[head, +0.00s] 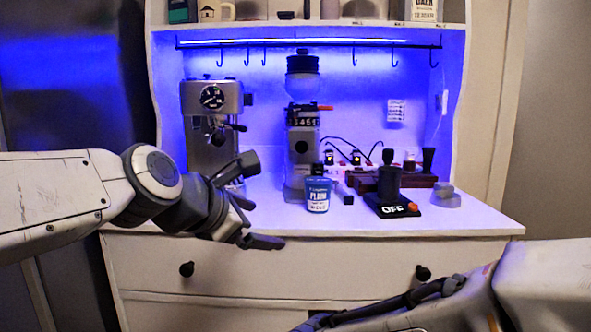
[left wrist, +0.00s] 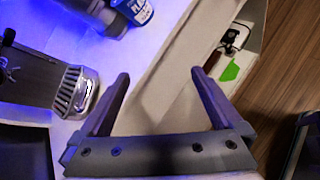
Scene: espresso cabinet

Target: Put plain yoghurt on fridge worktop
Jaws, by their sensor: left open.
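The plain yoghurt is a blue and white cup (head: 318,195) marked PLAIN, upright on the white cabinet worktop (head: 260,213), in front of the grinder. Part of the cup (left wrist: 136,10) shows at the top of the left wrist view. My left gripper (head: 256,203) is open and empty, left of the cup and apart from it, by the worktop's front edge. Its spread fingers also show in the left wrist view (left wrist: 160,75). My right gripper (head: 330,318) is low at the bottom of the head view; its jaw state is unclear. I cannot identify a fridge worktop.
An espresso machine (head: 212,130) stands behind my left gripper. A grinder (head: 302,140) stands behind the cup. Hooks hang from a rail (head: 310,44) above. Drawers (head: 300,265) lie below the worktop.

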